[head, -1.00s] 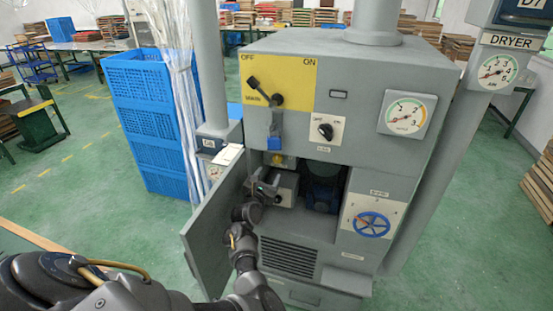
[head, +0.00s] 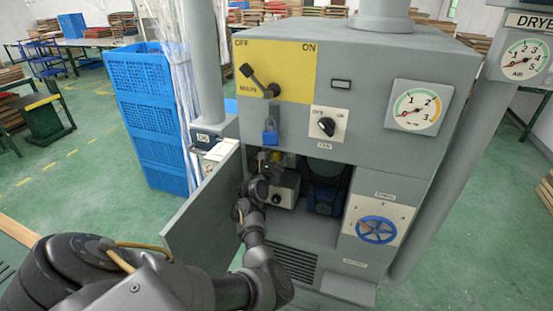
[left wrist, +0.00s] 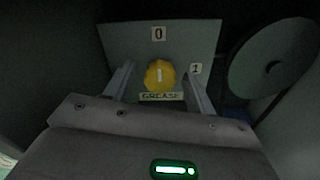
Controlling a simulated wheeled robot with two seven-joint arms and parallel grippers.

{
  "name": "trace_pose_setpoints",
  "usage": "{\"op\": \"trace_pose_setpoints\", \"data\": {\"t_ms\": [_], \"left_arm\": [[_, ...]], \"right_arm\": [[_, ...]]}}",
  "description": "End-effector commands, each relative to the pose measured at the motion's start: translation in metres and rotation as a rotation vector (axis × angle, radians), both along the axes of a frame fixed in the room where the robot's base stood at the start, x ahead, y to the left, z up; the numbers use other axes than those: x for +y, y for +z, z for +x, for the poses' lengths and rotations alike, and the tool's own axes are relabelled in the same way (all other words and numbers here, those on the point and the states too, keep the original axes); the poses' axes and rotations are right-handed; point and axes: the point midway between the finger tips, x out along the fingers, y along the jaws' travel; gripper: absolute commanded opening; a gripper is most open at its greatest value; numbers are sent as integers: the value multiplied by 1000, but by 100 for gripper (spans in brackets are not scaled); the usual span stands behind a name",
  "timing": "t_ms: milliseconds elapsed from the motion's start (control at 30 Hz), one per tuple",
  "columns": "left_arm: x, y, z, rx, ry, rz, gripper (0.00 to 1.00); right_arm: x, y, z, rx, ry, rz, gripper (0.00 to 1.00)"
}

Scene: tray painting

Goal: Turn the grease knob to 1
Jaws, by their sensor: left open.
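The yellow grease knob (left wrist: 160,74) is in the middle of the left wrist view, above a GREASE label (left wrist: 161,97). Its white pointer line stands upright, toward the 0 plate (left wrist: 158,33). The 1 plate (left wrist: 196,69) is to its right. My left gripper (head: 266,164) reaches into the machine's open cabinet in the head view. Its fingers are open, one on each side of the knob in the left wrist view. I cannot tell whether they touch it. In the head view my gripper and wrist partly hide the knob's place. My right gripper is not in view.
The open cabinet door (head: 204,214) stands left of my arm. A grey box (head: 285,188) and a dark blue motor (head: 325,190) are inside the cabinet. A blue padlock (head: 270,133) hangs above the opening. A blue handwheel (head: 377,229) is at the lower right.

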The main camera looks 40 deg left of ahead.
Motion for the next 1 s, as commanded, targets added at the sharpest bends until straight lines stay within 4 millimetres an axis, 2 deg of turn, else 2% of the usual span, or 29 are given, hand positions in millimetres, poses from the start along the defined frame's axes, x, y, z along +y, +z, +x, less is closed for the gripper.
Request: {"op": "trace_pose_setpoints", "data": {"t_ms": [67,400,733,1000], "left_arm": [[-1,0,0,0,-1,0,53],[0,0,0,0,0,0,10],[0,0,0,20,-1,56,11],[0,0,0,82,-1,235,11]], "right_arm": [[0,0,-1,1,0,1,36],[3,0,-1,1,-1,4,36],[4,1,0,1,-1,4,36],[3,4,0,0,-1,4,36]]}}
